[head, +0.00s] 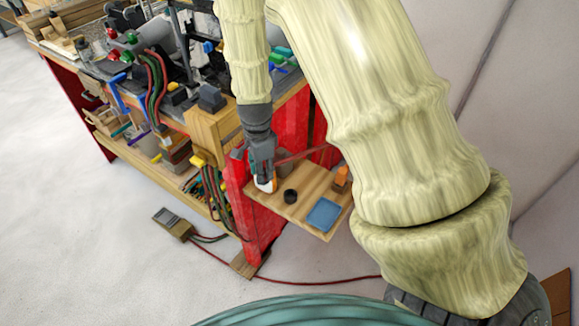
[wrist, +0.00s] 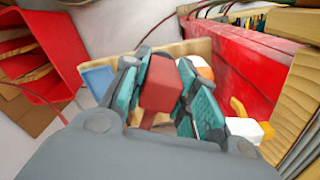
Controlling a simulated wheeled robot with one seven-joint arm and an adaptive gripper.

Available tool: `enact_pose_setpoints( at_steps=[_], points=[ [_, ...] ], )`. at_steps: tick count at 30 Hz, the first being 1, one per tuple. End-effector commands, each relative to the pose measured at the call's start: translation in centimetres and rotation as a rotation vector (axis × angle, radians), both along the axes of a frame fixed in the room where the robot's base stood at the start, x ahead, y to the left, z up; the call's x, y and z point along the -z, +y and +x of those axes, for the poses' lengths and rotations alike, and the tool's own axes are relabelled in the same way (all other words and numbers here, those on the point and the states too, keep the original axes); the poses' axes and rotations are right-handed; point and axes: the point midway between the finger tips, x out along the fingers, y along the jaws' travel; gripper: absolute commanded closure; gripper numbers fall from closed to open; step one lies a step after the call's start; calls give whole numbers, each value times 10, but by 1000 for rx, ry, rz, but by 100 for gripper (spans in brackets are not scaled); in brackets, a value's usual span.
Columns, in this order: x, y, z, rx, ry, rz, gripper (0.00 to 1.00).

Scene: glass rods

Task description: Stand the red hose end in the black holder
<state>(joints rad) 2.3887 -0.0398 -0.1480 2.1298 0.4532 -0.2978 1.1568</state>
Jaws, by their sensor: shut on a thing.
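My gripper (wrist: 160,90) is shut on the red hose end (wrist: 160,84), a blocky red piece between the two teal-padded fingers in the wrist view. In the head view my gripper (head: 263,176) points down over the left end of a small wooden shelf; the hose end is not clear there. The black holder (head: 290,196) is a short round dark piece on the shelf, just right of and apart from my gripper.
The wooden shelf (head: 311,228) also bears a blue square (head: 325,213), an orange piece (head: 341,180) and a grey cup (head: 285,162) close to my gripper. A white-and-orange thing (head: 266,185) is beside the fingertips. A cluttered workbench with red end panels (head: 236,185) stands to the left.

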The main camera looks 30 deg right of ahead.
Motion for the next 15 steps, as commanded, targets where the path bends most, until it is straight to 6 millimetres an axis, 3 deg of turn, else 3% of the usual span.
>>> enact_pose_setpoints(
  at_steps=[6,12,15],
  points=[
    [33,-51,-9,161,3,3,100],
    [51,-79,-18,241,2,1,100],
    [50,-86,-16,263,-1,0,100]
  ],
)
